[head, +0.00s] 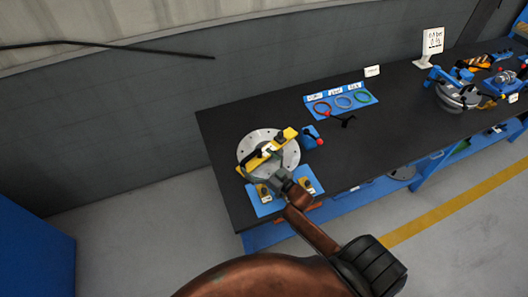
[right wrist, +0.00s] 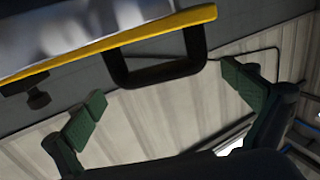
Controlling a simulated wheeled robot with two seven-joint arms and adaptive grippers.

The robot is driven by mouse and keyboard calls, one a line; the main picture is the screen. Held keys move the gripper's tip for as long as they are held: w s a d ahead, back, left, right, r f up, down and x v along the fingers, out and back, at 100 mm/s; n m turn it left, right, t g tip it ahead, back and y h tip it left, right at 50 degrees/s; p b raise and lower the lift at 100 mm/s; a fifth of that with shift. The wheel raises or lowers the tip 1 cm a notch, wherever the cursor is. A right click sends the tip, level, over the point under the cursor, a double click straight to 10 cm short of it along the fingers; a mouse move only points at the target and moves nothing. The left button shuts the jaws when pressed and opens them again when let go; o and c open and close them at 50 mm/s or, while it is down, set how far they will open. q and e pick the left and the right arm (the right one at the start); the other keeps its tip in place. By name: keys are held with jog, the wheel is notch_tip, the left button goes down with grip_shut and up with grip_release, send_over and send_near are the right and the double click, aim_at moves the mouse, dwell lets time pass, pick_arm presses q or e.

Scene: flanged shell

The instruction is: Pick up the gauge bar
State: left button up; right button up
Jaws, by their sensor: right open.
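The gauge bar is a yellow bar (head: 289,133) lying across the round grey flanged disc (head: 246,143) at the table's near left part. In the right wrist view the yellow bar (right wrist: 130,37) crosses the top left, with a black U-shaped handle (right wrist: 157,75) under it and a dark knob near its left end. My right gripper (head: 277,174) is at the bar's near side in the head view and partly covers it. In the right wrist view its green-padded fingers (right wrist: 165,102) are apart, on either side of the handle, with a visible gap to it. My left gripper is not in view.
A blue mat (head: 262,209) with small yellow-and-black parts lies just in front of the disc. A blue tray (head: 333,112) of coloured rings lies behind. The black table's (head: 390,135) middle is mostly clear.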

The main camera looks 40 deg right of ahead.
aim_at(253, 157)
jog(key=w, duration=0.3)
jog(key=shift+a+r, duration=0.1)
jog(key=shift+a, duration=0.15)
jog(key=shift+w, duration=0.1)
jog(key=c, duration=1.8)
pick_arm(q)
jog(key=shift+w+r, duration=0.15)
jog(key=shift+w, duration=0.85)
pick_arm(e)
jog(key=shift+r, duration=0.15)
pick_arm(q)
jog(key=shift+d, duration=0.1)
pick_arm(e)
jog(key=shift+r, duration=0.1)
